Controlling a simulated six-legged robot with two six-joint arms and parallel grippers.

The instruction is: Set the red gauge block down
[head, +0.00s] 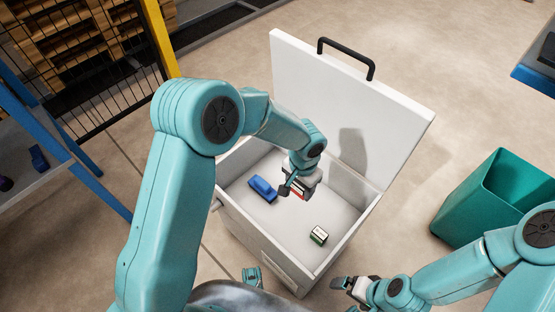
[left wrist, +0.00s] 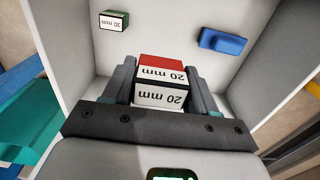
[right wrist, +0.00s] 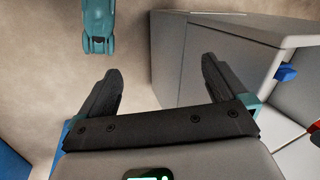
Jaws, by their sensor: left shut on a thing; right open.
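My left gripper (head: 291,188) is inside the open white chest (head: 253,238) and is shut on the red gauge block (head: 299,194). In the left wrist view the red gauge block (left wrist: 162,64), marked "20 mm", sits between both fingers (left wrist: 160,85). Whether it touches the chest floor is hard to tell. My right gripper (head: 342,284) is outside the chest, near its front right corner. In the right wrist view its fingers (right wrist: 160,85) are wide apart with nothing between them.
A blue object (head: 262,189) and a green-sided block (head: 319,236) lie on the chest floor, with bare floor between them. The chest lid (head: 345,105) stands open at the back. A green bin (head: 500,200) stands to the right. Shelving with a blue frame (head: 60,150) is at left.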

